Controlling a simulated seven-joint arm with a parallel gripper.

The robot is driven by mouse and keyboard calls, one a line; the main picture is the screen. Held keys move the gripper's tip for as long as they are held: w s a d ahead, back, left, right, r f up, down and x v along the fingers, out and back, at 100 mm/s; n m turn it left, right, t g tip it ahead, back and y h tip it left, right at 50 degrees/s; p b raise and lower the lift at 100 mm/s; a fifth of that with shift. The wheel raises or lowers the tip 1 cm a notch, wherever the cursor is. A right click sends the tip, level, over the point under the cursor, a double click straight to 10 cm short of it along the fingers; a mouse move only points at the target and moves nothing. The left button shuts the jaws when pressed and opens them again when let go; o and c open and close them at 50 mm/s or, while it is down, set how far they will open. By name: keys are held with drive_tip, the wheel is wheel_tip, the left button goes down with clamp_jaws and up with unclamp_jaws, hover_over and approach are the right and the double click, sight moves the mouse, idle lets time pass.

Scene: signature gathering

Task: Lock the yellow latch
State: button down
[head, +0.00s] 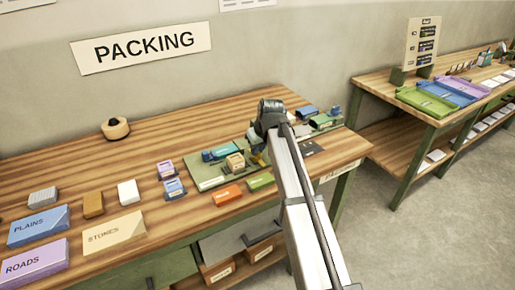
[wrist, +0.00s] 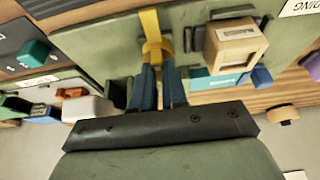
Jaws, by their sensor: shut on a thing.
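The yellow latch (wrist: 151,24) shows in the wrist view as a narrow upright strip with a wider part at its lower end, set on a green board (wrist: 100,20). The dark blue fingers of my gripper (wrist: 157,66) are closed on the latch's lower end. In the head view, my arm and wrist hide most of the latch area. The green board (head: 207,184) shows there on the packing bench, just left of my gripper. I cannot tell from these views how the latch sits in its catch.
A wooden block (wrist: 236,42) and a teal piece (wrist: 215,80) sit on the board close beside my gripper. Orange (head: 227,194) and green (head: 260,181) pieces lie at the bench's front edge.

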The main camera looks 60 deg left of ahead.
drive_tip(key=shift+m, duration=0.4)
drive_tip(key=m+t, duration=0.1)
drive_tip(key=m, duration=0.2)
drive_tip(key=shift+s+m+t, duration=0.15)
drive_tip(key=shift+m+t, duration=0.25)
drive_tip(key=m, duration=0.2)
drive_tip(key=m+t+h, duration=0.1)
drive_tip(key=m, duration=0.1)
drive_tip(key=shift+s+a+t, duration=0.1)
drive_tip(key=shift+a+t, duration=0.05)
drive_tip(key=shift+t, duration=0.15)
drive_tip(key=m, duration=0.2)
drive_tip(key=m+h, duration=0.1)
drive_tip(key=m, duration=0.2)
drive_tip(key=shift+a+t+h, duration=0.15)
drive_tip(key=shift+t+h, duration=0.15)
drive_tip(key=shift+t, duration=0.1)
drive_tip(key=m+h, duration=0.1)
drive_tip(key=m, duration=0.3)
drive_tip(key=shift+h, duration=0.3)
drive_tip(key=shift+m, duration=0.3)
drive_tip(key=c, duration=1.2)
unclamp_jaws()
drive_tip(key=shift+o, duration=0.2)
